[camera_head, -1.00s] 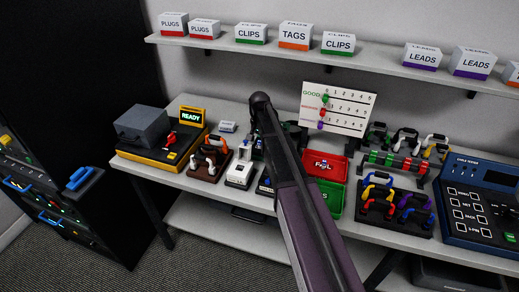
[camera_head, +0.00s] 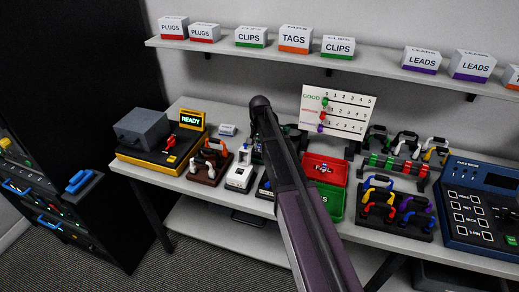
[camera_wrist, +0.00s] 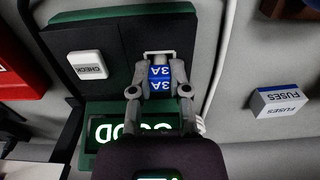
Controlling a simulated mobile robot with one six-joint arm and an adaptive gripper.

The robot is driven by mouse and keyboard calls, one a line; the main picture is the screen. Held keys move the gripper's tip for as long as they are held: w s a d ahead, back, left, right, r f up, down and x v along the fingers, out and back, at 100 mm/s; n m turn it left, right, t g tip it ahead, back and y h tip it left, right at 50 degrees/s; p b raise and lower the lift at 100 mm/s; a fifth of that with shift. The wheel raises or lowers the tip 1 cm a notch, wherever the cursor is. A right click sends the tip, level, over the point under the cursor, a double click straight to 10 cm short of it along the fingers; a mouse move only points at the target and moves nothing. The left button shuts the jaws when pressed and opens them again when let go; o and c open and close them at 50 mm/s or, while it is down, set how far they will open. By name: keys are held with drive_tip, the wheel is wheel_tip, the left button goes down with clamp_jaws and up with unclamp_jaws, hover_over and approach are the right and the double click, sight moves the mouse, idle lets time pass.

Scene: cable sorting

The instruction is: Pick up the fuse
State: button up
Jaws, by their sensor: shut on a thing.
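The fuse (camera_wrist: 161,77) is a small blue block marked 3A, seen in the wrist view. My gripper (camera_wrist: 160,84) has one finger on each side of it and is shut on it. The fuse is at a pale slot (camera_wrist: 158,54) in the dark, green-edged tester (camera_wrist: 110,38); I cannot tell how far it sits in. The tester's lit display (camera_wrist: 110,131) reads GOOD, partly covered by my gripper. A white CHECK button (camera_wrist: 87,65) is on the tester's left. In the head view my arm hides the fuse and gripper.
A white FUSES box (camera_wrist: 278,101) lies to the right in the wrist view, and a pale cable (camera_wrist: 223,55) runs beside the tester. In the head view, a red FAIL tray (camera_head: 338,180), a score board (camera_head: 340,108) and cable racks (camera_head: 395,210) crowd the bench.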

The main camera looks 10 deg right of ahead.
sight(259, 144)
clamp_jaws()
wheel_tip(259, 144, up, 10)
drive_tip(key=p, duration=1)
idle(0.7)
drive_tip(key=shift+r+p, duration=1.5)
drive_tip(key=shift+f, duration=0.1)
drive_tip(key=shift+f+b, duration=0.7)
drive_tip(key=shift+b, duration=0.05)
